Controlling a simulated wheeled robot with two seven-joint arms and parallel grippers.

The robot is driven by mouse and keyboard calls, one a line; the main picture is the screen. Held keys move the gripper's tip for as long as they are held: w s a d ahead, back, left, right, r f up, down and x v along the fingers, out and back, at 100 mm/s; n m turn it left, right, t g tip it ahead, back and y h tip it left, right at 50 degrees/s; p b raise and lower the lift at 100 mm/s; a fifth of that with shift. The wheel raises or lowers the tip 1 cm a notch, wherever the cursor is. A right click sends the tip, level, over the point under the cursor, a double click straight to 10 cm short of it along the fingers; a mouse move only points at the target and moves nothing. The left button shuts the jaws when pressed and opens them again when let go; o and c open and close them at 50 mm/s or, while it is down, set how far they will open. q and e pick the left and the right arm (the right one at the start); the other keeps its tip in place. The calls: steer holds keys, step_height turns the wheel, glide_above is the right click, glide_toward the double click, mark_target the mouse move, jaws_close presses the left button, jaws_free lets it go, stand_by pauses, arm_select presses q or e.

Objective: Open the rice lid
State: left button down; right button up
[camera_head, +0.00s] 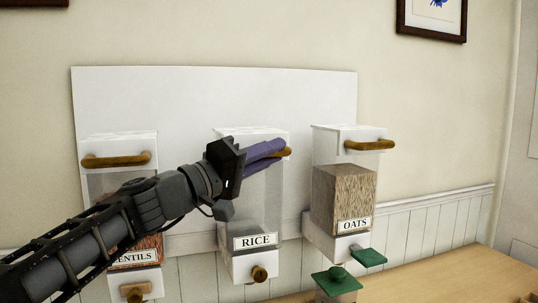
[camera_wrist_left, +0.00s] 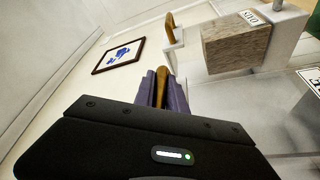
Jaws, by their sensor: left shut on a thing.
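The rice dispenser (camera_head: 258,242) is the middle one of three clear dispensers on a white board, with a RICE label and a white lid (camera_head: 240,132) on top. The lid's brown bar handle (camera_head: 287,152) is at its front. My left gripper (camera_head: 278,151) comes in from the left, its purple fingers shut on this handle. In the left wrist view the handle (camera_wrist_left: 161,82) shows between the fingers (camera_wrist_left: 162,88). The fingers and wrist hide much of the lid's front. The lid looks down on the box. My right gripper is not in view.
The lentils dispenser (camera_head: 139,252) is at the left, partly behind my left arm. The oats dispenser (camera_head: 343,195) is at the right, its lid handle (camera_head: 369,145) close by. A green-topped container (camera_head: 336,280) stands below it on the wooden counter (camera_head: 440,275).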

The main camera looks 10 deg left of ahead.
arm_select(q)
steer(key=s+d+b, duration=0.3)
steer(key=s+d, duration=0.2)
steer(key=s, duration=0.4)
steer(key=shift+d+b, duration=0.4)
steer(key=shift+s, duration=0.1)
steer(key=c, duration=1.4)
jaws_free()
steer(key=shift+o, duration=0.2)
steer(key=b+v, duration=0.2)
steer(key=v, duration=0.5)
steer(key=shift+s+a, duration=0.25)
steer(key=shift+s, duration=0.05)
steer(key=shift+f, duration=0.15)
